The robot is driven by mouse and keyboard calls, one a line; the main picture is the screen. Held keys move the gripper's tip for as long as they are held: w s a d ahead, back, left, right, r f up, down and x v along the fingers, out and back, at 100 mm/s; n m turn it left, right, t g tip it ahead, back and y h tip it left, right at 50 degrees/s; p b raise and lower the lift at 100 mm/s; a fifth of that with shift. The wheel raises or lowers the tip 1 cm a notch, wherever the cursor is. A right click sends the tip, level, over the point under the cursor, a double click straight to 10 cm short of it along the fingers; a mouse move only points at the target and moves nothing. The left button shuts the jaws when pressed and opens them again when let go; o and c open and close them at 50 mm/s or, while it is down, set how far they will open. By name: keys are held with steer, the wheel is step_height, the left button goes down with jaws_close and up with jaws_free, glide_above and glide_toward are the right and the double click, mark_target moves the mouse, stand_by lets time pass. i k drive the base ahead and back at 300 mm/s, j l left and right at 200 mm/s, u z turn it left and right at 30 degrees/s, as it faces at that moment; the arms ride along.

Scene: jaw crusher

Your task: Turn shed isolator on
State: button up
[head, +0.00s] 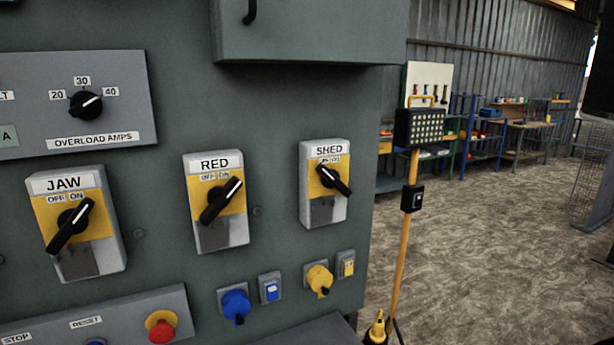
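The shed isolator (309,203) is a grey box with a yellow plate, marked SHED, on the right of the grey-green panel in the head view. Its black rotary handle (335,179) slants from upper left to lower right. The handle's upper-left end lies toward the OFF side of the small OFF/ON labels (331,160). The handles of the JAW isolator (92,260) and the RED isolator (235,235) slant the other way, with their upper-right ends toward ON. My gripper is not in view, and nothing covers the shed isolator.
Below the shed isolator are a yellow socket (319,279), a blue socket (236,304) and small switches. A red stop button (161,331) is at lower left. A grey cabinet (310,30) juts out above. A yellow lamp stand (404,240) stands right of the panel; open floor (490,250) lies beyond.

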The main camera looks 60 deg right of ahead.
mark_target(330, 179)
steer(key=z, duration=1.15)
